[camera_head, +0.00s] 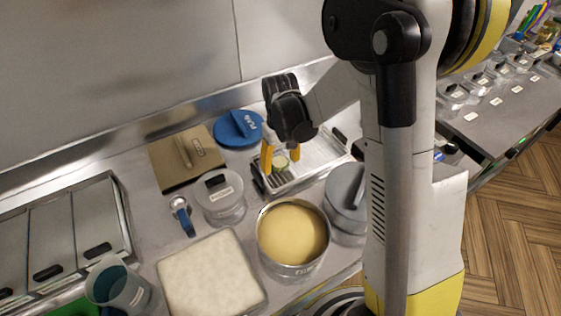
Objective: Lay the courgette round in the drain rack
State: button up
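The drain rack (325,154) is a shallow metal tray at the back of the counter, partly hidden behind my arm and gripper. The courgette round (281,162) is a small pale-green disc with a darker rim, seen at the rack's left part. My gripper (280,160) points down over that part of the rack. Its two yellow fingers stand apart, one on each side of the round. I cannot tell whether they touch the round, or whether it rests on the rack or hangs just above it.
A steel pot of yellow contents (293,235) and a lidded grey container (346,195) stand in front of the rack. A clear lidded jar (220,197), a blue lid (238,129) and a brown lidded box (186,155) are left. A pale tray (211,276) lies at the front.

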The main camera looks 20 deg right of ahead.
jog(key=shift+r, duration=0.1)
notch_tip(320, 180, up, 12)
dwell(0.5)
